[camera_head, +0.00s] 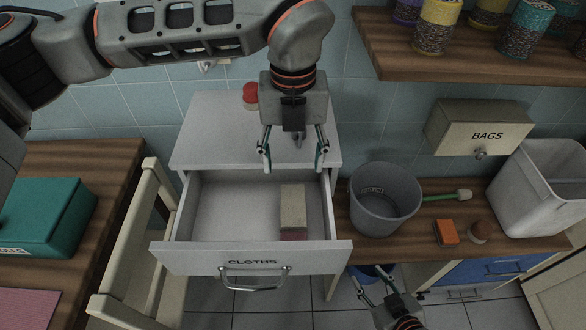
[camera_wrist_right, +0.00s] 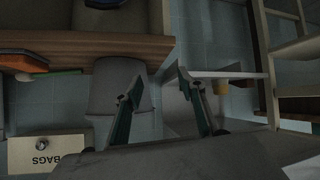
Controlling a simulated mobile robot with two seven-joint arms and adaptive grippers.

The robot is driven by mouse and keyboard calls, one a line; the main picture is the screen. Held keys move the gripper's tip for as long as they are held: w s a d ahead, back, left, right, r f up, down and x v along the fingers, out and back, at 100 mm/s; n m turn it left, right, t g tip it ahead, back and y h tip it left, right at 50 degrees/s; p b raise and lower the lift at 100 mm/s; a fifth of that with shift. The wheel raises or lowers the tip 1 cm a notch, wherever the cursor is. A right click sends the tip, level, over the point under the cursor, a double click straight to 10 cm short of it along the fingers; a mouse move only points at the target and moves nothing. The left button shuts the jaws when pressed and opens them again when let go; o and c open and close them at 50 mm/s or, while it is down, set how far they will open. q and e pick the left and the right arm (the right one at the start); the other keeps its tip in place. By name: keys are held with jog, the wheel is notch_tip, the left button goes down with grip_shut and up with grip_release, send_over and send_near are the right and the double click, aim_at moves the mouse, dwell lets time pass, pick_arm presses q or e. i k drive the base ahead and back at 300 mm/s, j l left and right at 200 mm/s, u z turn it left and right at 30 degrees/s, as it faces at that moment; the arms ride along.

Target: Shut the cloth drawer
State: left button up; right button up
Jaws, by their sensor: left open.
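The cloth drawer (camera_head: 205,261), a white drawer labelled CLOTHS with a metal bar handle (camera_head: 254,281), is pulled well out of the white cabinet (camera_head: 205,140). A beige block with a reddish lower edge (camera_head: 292,207) lies inside, right of the middle. My left gripper (camera_head: 294,163) is open and empty, pointing down above the rear of the drawer, behind its front panel. My right gripper (camera_head: 372,284) is low, to the right of the drawer front. Its fingers stand apart with nothing between them in the right wrist view (camera_wrist_right: 160,80).
A red-topped object (camera_head: 250,95) stands on the cabinet. A cream chair (camera_head: 125,260) is close to the drawer's left side. A grey bucket (camera_head: 384,205), an orange sponge (camera_head: 446,232) and a white bin (camera_head: 545,190) stand on the right counter. A BAGS box (camera_head: 480,130) hangs above.

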aim_at(227, 222)
jog(key=k, duration=1)
